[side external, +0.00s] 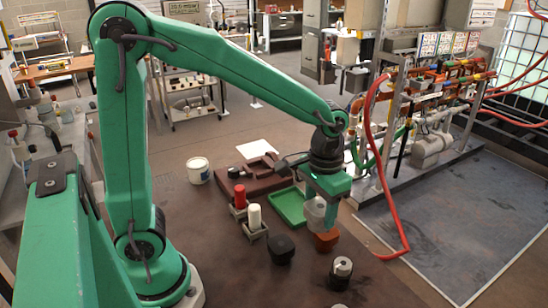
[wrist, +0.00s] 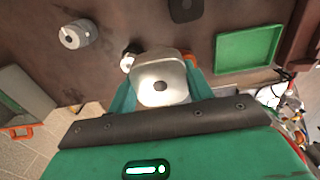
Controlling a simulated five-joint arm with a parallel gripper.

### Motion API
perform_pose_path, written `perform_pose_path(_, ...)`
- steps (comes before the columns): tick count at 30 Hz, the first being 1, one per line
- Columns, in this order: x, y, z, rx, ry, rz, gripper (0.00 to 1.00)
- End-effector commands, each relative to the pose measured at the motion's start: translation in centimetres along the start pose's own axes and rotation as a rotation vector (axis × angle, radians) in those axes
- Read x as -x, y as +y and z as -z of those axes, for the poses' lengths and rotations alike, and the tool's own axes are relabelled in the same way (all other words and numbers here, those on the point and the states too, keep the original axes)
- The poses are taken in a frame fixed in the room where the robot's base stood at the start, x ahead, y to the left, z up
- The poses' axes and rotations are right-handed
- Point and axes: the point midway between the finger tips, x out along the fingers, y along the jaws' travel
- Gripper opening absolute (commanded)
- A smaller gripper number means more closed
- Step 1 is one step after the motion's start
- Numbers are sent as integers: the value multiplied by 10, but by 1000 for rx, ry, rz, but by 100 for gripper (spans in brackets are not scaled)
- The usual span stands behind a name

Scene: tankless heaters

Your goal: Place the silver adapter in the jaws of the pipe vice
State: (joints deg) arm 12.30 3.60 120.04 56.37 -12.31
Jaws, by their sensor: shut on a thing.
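My gripper (side external: 320,203) is shut on the silver adapter (side external: 315,213), a pale, rounded metal piece. The pipe vice seems to be the maroon fixture (side external: 262,184) with a dark part on top, left of and behind my gripper. Its edge shows at the right of the wrist view (wrist: 300,38). Its jaws are not clear in either view.
A green tray (side external: 286,207) lies between the vice and my gripper. The orange block (side external: 327,241), a black block (side external: 281,251) and a grey-black cylinder (side external: 341,270) stand nearby. Red (side external: 240,196) and white (side external: 254,216) cylinders stand in holders. A red hose (side external: 371,150) hangs at the right.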

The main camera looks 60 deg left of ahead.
Motion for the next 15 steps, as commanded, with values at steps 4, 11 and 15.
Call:
perform_pose_path(4,2,-32,22,8,2,0,8)
perform_pose_path(11,5,-84,46,7,1,0,8)
perform_pose_path(15,6,-119,58,7,2,0,8)
